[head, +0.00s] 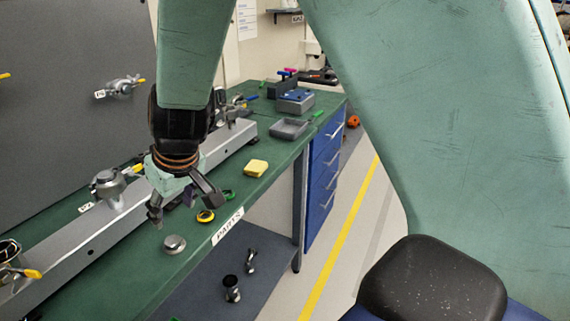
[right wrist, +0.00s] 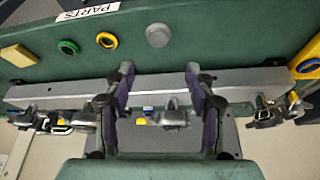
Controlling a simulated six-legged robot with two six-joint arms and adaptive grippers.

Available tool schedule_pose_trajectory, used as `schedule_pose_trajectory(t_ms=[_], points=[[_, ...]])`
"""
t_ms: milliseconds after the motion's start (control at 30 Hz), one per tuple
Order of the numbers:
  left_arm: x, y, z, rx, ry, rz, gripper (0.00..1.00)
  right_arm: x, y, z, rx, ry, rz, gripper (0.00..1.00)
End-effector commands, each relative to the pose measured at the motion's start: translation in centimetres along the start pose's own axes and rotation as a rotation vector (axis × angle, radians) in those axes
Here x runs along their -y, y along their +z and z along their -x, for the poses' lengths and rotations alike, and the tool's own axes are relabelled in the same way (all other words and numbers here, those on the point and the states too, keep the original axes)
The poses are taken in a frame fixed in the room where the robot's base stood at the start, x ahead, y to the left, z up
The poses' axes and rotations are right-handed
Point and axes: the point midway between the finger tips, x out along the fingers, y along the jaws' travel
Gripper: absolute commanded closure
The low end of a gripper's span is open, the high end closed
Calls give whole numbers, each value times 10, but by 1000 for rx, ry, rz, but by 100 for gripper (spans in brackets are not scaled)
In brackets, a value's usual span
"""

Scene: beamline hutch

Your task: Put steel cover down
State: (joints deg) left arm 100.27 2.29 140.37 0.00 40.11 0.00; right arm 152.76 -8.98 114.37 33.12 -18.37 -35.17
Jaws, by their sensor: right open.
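The steel cover (head: 174,244) is a small round silver disc. It lies flat on the green bench top near the front edge, left of the PARTS label. It also shows in the right wrist view (right wrist: 158,35), beyond the fingertips and roughly centred between them. My right gripper (head: 183,207) is open with nothing between its fingers. It hangs above the bench, a little up and right of the cover in the head view, apart from it. Its two fingers also show in the right wrist view (right wrist: 160,75). My left gripper is not in view.
A yellow ring (head: 205,216), a green ring (head: 229,195) and a yellow block (head: 256,168) lie right of the cover. A metal rail (head: 85,238) with fittings runs along the bench behind. A grey tray (head: 289,128) stands farther back. Fittings stand on the lower shelf (head: 205,285).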

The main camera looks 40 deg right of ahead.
Motion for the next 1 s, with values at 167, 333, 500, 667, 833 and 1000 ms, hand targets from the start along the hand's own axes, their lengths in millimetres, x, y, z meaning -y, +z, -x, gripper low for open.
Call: schedule_pose_trajectory(t_ms=[167, 333, 500, 667, 833, 1000], points=[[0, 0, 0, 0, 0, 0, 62, -14, 52, -47, 82, 41, -38, 44], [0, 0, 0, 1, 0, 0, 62, -30, 158, -113, 200, 105, -85, 44], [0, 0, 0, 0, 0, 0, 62, -26, 270, -148, 293, 116, -123, 44], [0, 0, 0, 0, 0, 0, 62, -9, 359, -153, 354, 84, -171, 44], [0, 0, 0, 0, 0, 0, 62, 8, 409, -146, 385, 47, -218, 44], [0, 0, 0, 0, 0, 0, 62, 12, 420, -144, 388, 35, -234, 44]])
